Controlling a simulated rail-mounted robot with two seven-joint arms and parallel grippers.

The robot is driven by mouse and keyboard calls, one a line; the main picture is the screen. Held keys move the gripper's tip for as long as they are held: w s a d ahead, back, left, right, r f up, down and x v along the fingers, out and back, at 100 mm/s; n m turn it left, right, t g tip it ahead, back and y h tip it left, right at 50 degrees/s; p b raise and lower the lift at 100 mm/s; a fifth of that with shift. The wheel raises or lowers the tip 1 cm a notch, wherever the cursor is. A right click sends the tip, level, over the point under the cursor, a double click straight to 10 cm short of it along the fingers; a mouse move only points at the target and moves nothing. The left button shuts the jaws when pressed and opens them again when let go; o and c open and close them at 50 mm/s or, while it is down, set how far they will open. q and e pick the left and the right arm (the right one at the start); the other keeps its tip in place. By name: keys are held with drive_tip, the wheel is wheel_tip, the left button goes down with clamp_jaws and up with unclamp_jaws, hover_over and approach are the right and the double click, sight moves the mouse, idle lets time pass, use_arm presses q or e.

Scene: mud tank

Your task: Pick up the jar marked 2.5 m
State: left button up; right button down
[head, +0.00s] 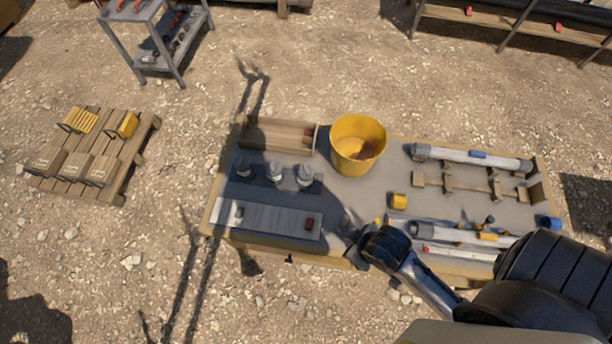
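Three small jars with pale tops stand in a row on the table (385,190), left of the yellow bucket: a left jar (243,168), a middle jar (274,172) and a right jar (305,177). Their markings are too small to read, so I cannot tell which is marked 2.5 m. My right gripper (352,232) is over the table's front edge, to the lower right of the jars and apart from them. Its fingers are dark and too small to tell open from shut. My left gripper is not in view.
A yellow bucket (357,146) stands right of the jars. A wooden box (274,134) lies behind them, a pale board (265,217) in front. Clear tubes (475,157) on racks fill the table's right side. A pallet (120,170) stands on the gravel at left.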

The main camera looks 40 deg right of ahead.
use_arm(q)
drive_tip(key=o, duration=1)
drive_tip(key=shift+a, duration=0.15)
